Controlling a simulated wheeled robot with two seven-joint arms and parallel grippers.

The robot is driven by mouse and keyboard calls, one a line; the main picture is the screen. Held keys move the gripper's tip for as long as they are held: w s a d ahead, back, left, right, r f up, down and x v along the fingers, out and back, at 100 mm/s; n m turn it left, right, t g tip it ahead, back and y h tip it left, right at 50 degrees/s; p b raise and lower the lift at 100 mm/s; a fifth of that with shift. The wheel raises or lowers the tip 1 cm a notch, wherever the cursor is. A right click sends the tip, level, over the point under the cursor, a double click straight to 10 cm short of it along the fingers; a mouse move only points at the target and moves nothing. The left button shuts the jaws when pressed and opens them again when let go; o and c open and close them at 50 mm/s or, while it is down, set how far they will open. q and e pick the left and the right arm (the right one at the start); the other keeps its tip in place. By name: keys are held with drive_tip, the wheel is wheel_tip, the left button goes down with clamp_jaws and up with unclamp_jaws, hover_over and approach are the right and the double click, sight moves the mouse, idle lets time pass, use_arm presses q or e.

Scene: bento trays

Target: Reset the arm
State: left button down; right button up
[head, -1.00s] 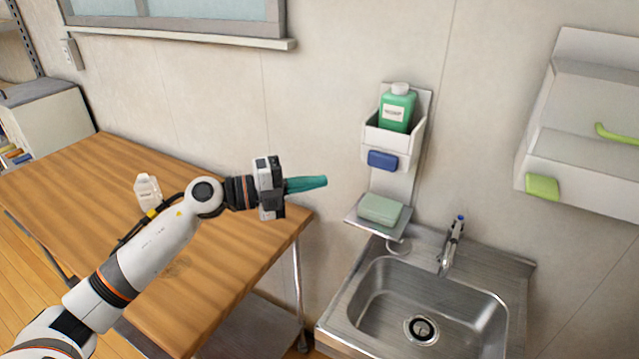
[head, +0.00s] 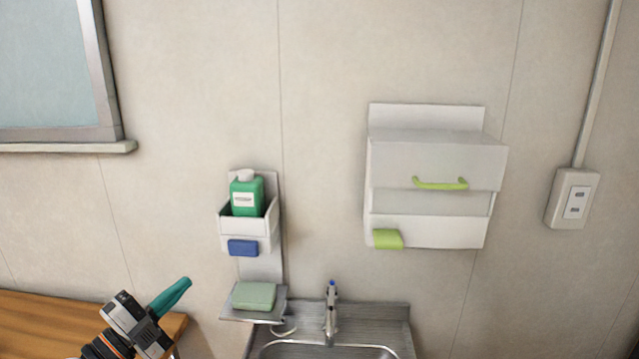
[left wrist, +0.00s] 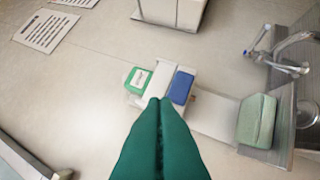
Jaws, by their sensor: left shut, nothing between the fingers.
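My left gripper (head: 172,296) shows at the lower left of the head view, over the right end of the wooden table. Its teal fingers are together with nothing between them, and they point up and to the right. They fill the lower middle of the left wrist view (left wrist: 158,105). The fingers are apart from the wall shelf and the sink. Most of the left arm is below the frame. My right gripper is in neither view.
A wall holder (head: 245,226) carries a green bottle (head: 246,199) and a blue sponge (head: 243,248). Below it, a green sponge (head: 254,296) lies on a ledge. A sink (head: 325,350) with a faucet (head: 331,315), a white dispenser box (head: 430,160) and a wooden table (head: 40,325) also show.

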use_arm(q)
drive_tip(key=s+a+f+n+g+y, duration=0.1)
drive_tip(key=s+f+n+g+y, duration=0.2)
drive_tip(key=s+f+n+y, duration=0.5)
drive_tip(key=s+a+f+n+g+y, duration=0.1)
drive_tip(key=s+f+n+g+y, duration=0.15)
drive_tip(key=f+n+y, duration=0.6)
drive_tip(key=s+d+f+n+g+h, duration=0.1)
drive_tip(key=s+d+f+g+h, duration=0.1)
drive_tip(key=s+d+f+g, duration=0.3)
drive_tip(key=s+f+n+g+h, duration=0.1)
drive_tip(key=s+f+h, duration=0.15)
drive_tip(key=s, duration=0.45)
drive_tip(key=s+d+f+n+g+h, duration=0.1)
drive_tip(key=s+d+f+g, duration=0.25)
drive_tip(key=s, duration=0.25)
wheel_tip(320, 180, down, 26)
drive_tip(key=s, duration=0.1)
drive_tip(key=s+a+f+g, duration=0.1)
drive_tip(key=s+a+f, duration=0.1)
drive_tip(key=s+f, duration=0.6)
drive_tip(key=s+a+f+g, duration=0.1)
drive_tip(key=s+f, duration=0.7)
drive_tip(key=shift+s+a+f+m, duration=0.15)
drive_tip(key=shift+s+a+m, duration=0.2)
drive_tip(key=shift+m, duration=0.1)
